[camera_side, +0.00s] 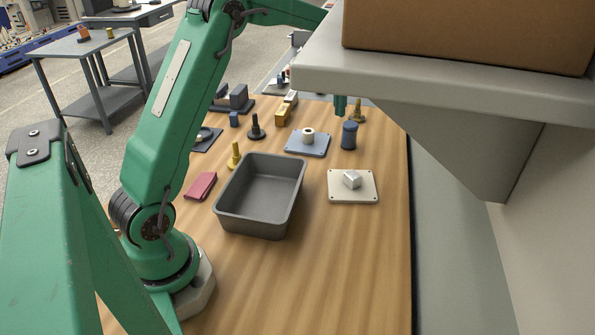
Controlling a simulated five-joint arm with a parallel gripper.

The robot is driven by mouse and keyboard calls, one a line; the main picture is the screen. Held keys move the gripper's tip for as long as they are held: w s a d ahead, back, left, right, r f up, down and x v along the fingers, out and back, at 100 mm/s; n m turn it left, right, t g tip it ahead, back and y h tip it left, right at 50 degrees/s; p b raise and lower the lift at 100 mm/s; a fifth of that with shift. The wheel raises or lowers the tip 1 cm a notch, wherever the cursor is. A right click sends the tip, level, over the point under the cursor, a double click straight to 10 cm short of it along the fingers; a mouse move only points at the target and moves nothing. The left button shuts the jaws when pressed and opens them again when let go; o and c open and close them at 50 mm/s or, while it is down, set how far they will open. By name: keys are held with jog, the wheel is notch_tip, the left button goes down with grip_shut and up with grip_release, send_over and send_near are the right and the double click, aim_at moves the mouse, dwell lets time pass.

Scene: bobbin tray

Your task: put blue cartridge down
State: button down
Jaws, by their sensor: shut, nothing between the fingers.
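A dark blue cartridge (349,136) stands upright on the wooden table, just right of a blue-grey plate. The green tip of my gripper (340,106) shows below the shelf edge, slightly above and left of the cartridge in the picture. My gripper is shut and empty. The shelf hides most of my gripper and forearm, and the gap between its tip and the cartridge is hard to judge.
A grey bin (262,194) stands mid-table. The blue-grey plate (293,146) carries a cream bobbin. A white plate (367,194) carries a silver block. A grey shelf (420,88) with a brown box overhangs the right side. The table's front is clear.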

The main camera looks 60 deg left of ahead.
aim_at(349, 137)
jog(key=w+a+f, duration=0.2)
jog(key=a+f, duration=0.1)
jog(key=f, duration=0.3)
jog(key=shift+w+a+g, duration=0.35)
jog(key=shift+a+g, duration=0.05)
jog(key=shift+f, duration=0.2)
notch_tip(349, 137, down, 9)
jog(key=shift+f, duration=0.1)
jog(key=shift+w+f, duration=0.15)
jog(key=shift+f, duration=0.2)
jog(key=shift+w+a+r, duration=0.1)
jog(key=shift+w+a, duration=0.2)
jog(key=shift+w, duration=0.6)
jog(key=shift+w+a, duration=0.3)
jog(key=shift+w, duration=0.55)
jog(key=shift+w, duration=0.1)
jog(key=shift+w+a, duration=0.3)
jog(key=shift+w, duration=0.55)
jog(key=shift+w+a, duration=0.3)
jog(key=shift+w, duration=0.5)
jog(key=shift+s, duration=0.2)
